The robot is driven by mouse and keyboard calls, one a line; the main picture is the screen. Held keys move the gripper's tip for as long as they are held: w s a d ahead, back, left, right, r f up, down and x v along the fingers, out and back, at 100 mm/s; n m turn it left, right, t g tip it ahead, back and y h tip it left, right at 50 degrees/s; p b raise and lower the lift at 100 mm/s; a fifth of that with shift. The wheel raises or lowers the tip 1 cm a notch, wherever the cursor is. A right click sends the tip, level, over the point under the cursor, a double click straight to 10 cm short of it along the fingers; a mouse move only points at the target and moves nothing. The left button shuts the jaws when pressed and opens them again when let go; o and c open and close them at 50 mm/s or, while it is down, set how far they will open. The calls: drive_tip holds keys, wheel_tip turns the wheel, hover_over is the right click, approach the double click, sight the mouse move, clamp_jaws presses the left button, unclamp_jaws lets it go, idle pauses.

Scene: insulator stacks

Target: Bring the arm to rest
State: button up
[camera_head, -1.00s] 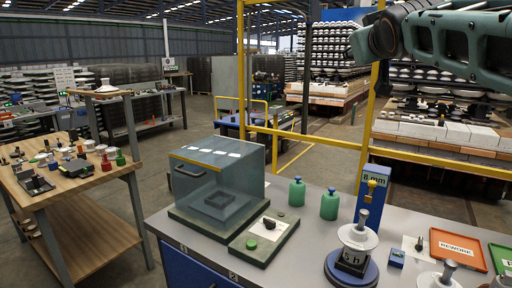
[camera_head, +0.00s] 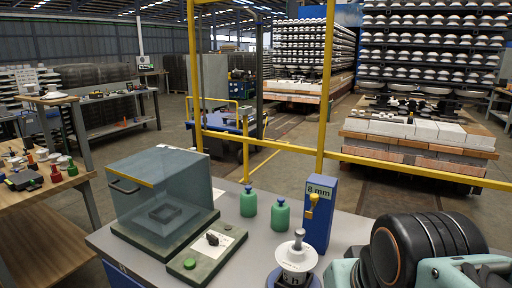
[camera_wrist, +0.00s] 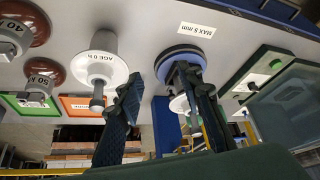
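My arm (camera_head: 428,252) shows at the lower right of the head view, with a dark rounded joint above the grey bench. My gripper is not clearly seen there. In the wrist view my gripper (camera_wrist: 158,88) has its two dark fingers spread apart with nothing between them. Behind the fingers, a white insulator (camera_wrist: 103,66) labelled "AGE 0 h" and a blue round stand (camera_wrist: 180,54) show on the bench. In the head view a white insulator (camera_head: 297,257) stands on a dark blue round base, cut off by the lower edge.
A clear box (camera_head: 160,190), two green bottles (camera_head: 249,202) and a blue "8 mm" post (camera_head: 319,218) stand on the bench. Yellow railing (camera_head: 270,145) runs behind. Brown insulators (camera_wrist: 24,25), an orange tray (camera_wrist: 74,104) and a "MAX 5 mm" card (camera_wrist: 197,30) show in the wrist view.

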wheel_tip(320, 180, up, 21)
drive_tip(key=p, duration=1.8)
drive_tip(key=shift+a, duration=0.3)
